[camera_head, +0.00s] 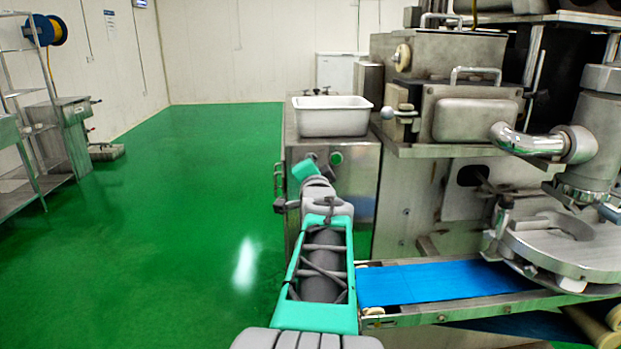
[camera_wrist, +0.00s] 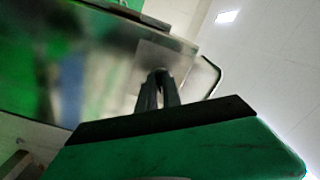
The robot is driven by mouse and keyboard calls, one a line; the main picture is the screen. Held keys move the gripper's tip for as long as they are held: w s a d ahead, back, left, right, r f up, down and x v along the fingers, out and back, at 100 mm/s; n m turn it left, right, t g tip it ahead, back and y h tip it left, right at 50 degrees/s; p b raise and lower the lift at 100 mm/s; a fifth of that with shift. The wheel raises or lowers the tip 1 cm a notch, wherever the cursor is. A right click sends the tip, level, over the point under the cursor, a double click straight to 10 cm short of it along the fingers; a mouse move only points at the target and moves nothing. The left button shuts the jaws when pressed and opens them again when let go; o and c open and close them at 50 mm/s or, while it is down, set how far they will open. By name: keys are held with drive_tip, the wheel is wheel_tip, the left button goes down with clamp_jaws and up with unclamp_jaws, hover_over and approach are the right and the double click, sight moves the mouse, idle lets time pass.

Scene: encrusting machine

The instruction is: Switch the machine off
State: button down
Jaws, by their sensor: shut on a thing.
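The machine's steel cabinet (camera_head: 352,195) stands in the middle of the head view, with a green button (camera_head: 336,158) on its upper front. My arm reaches to this cabinet, and its teal end covers part of the panel left of the button. In the wrist view my gripper (camera_wrist: 160,78) has its dark fingers close together, shut on a small dark part at the edge of a blurred steel surface (camera_wrist: 105,75). I cannot make out the shape of this part. In the head view the fingertips are hidden behind my arm.
A white tub (camera_head: 332,117) sits on the cabinet. A blue conveyor belt (camera_head: 440,282) runs to the right of my arm, below the machine's steel housing (camera_head: 455,55). The green floor (camera_head: 190,200) at left is clear up to a steel rack (camera_head: 42,150).

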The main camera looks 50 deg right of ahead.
drive_tip(key=shift+n+b, duration=0.55)
drive_tip(key=shift+n, duration=0.05)
drive_tip(key=shift+r, duration=0.15)
drive_tip(key=c, duration=1.5)
unclamp_jaws()
drive_tip(key=shift+d, duration=0.1)
drive_tip(key=v, duration=0.8)
